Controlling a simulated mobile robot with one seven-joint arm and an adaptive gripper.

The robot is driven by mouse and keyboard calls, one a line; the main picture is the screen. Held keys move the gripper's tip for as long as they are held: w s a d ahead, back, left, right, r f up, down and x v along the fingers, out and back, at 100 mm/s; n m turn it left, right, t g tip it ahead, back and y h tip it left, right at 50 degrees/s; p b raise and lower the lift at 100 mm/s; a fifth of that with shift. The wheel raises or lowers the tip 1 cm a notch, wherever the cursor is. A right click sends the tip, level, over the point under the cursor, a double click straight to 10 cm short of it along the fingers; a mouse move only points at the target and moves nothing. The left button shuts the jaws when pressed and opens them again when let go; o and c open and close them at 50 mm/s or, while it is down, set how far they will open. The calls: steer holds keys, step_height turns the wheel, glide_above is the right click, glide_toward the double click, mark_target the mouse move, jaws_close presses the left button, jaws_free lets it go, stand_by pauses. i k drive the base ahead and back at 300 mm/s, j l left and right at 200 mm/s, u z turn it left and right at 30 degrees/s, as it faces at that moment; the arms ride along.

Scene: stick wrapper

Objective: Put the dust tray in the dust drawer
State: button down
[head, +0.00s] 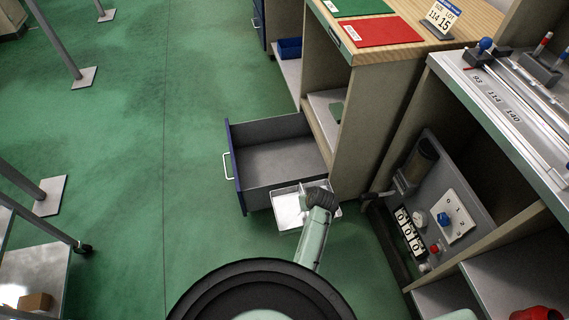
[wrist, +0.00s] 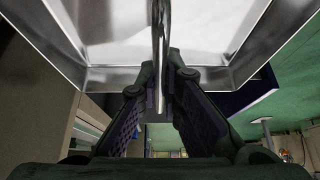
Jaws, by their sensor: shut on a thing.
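The dust tray (head: 287,210) is a shallow metal tray with a pale inside. It is in front of the near side of the open dust drawer (head: 275,162), which is grey inside with a blue front and a white handle. In the head view the tray is outside the drawer, partly behind my arm's dark end. In the wrist view my gripper (wrist: 160,98) is shut on a thin upright metal part of the tray (wrist: 105,78), which fills the top of the view. The tray's height relative to the drawer rim is hard to tell.
A wooden cabinet (head: 350,130) stands right behind the drawer, with a red mat (head: 384,32) on top. A machine panel with dials and a counter (head: 410,232) is to the right.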

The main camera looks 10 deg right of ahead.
mark_target(283, 159)
steer(key=i, duration=1.35)
